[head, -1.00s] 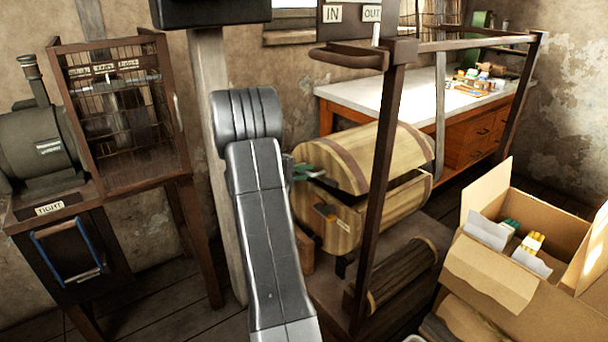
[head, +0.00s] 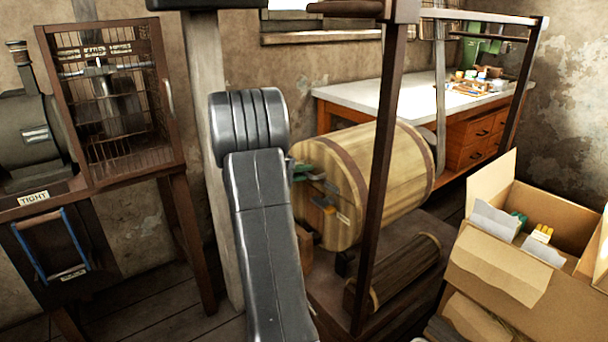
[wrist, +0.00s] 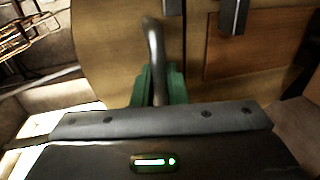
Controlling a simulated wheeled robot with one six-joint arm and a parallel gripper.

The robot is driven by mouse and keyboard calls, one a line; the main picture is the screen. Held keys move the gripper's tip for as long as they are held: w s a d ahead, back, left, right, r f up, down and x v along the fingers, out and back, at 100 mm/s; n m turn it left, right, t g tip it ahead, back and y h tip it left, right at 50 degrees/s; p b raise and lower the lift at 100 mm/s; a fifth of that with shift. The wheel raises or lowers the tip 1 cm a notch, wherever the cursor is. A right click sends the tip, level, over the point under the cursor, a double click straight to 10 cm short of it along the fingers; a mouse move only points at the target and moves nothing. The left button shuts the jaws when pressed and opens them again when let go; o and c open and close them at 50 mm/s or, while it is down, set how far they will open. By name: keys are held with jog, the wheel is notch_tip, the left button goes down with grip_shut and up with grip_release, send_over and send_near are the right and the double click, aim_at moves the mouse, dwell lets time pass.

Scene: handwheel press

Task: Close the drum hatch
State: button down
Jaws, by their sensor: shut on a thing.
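The wooden drum (head: 333,232) lies on its side on a dark stand, partly behind a dark upright post. In the wrist view, my green fingers (wrist: 157,85) are shut on a curved metal handle (wrist: 153,42) in front of the wooden end face.
The dark post (head: 377,200) of the frame stands close in front of the drum. A slatted roller (head: 400,270) lies below. An open cardboard box (head: 500,260) is at right, a workbench (head: 340,100) behind, and a wire cage (head: 115,110) at left.

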jog(key=shift+f, duration=0.2)
jog(key=c, duration=1.5)
grip_release()
jog(key=shift+a, duration=0.1)
jog(key=shift+c, duration=0.2)
jog(key=p+v, duration=0.2)
jog(key=v, duration=1.1)
jog(key=shift+s+a, duration=0.2)
jog(key=shift+a, duration=0.1)
jog(key=shift+d+r, duration=0.1)
